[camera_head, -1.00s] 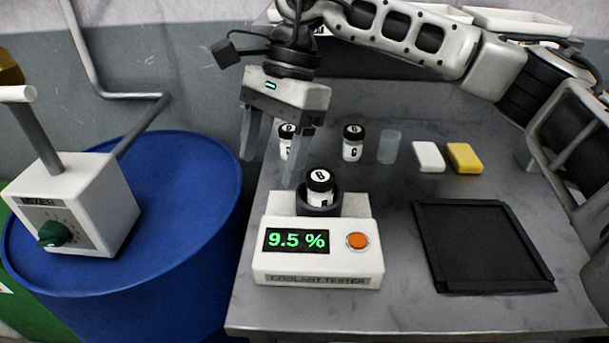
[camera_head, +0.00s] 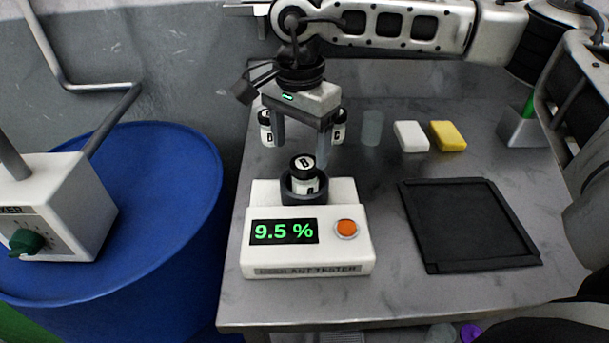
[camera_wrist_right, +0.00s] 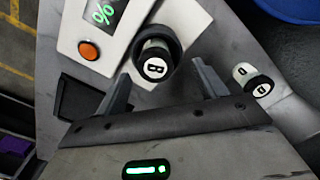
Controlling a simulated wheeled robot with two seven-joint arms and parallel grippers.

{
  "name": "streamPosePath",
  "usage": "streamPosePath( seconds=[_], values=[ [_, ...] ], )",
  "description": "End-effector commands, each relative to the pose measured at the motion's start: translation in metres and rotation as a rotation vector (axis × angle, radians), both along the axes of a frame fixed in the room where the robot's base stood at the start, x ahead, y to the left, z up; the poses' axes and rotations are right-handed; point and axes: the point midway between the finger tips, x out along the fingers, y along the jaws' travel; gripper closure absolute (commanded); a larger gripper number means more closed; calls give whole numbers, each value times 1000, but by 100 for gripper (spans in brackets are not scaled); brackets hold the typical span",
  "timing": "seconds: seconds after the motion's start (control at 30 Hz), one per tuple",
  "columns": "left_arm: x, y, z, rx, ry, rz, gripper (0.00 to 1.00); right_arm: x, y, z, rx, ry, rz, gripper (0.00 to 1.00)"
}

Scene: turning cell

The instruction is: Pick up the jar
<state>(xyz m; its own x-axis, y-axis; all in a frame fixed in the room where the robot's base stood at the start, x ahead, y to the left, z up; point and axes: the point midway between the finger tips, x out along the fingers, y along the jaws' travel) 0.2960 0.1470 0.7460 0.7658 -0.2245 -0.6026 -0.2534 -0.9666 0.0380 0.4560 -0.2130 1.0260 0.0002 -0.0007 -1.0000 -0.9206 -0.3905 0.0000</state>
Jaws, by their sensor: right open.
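A small white jar with a black lid marked B (camera_head: 303,164) stands upright in the dark round holder of the white coolant tester (camera_head: 360,258). The tester's display reads 9.5 %. My right gripper (camera_head: 301,154) is open and empty, pointing down, just above and behind the jar, its fingers spread to either side of it. In the right wrist view the jar (camera_wrist_right: 154,66) shows between and beyond the open fingers of the gripper (camera_wrist_right: 162,72); I see no contact. My left gripper is not in view.
Two similar jars, D (camera_head: 266,118) and C (camera_head: 339,135), stand behind, partly covered by my gripper. A clear cylinder (camera_head: 371,128), white block (camera_head: 410,137), yellow block (camera_head: 448,136) and black tray (camera_head: 405,225) lie rightward. A blue drum (camera_head: 175,200) stands left of the table.

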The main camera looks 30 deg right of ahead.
Motion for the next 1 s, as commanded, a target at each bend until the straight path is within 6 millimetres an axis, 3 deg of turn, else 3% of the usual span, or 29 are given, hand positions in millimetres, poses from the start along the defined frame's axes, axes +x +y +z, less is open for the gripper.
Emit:
streamPosePath(
  seconds=[0.23,0.4,0.67,0.83,1.0],
  values=[
    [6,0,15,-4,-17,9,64,-8,-4,-29,-1,3,1,29],
    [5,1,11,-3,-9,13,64,-7,-3,-49,0,0,-1,29],
    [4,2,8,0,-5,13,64,-7,-3,-52,0,0,-1,29],
    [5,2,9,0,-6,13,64,-7,-3,-52,0,0,-1,76],
    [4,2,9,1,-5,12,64,-7,-3,-51,0,-1,-1,84]
  ],
)
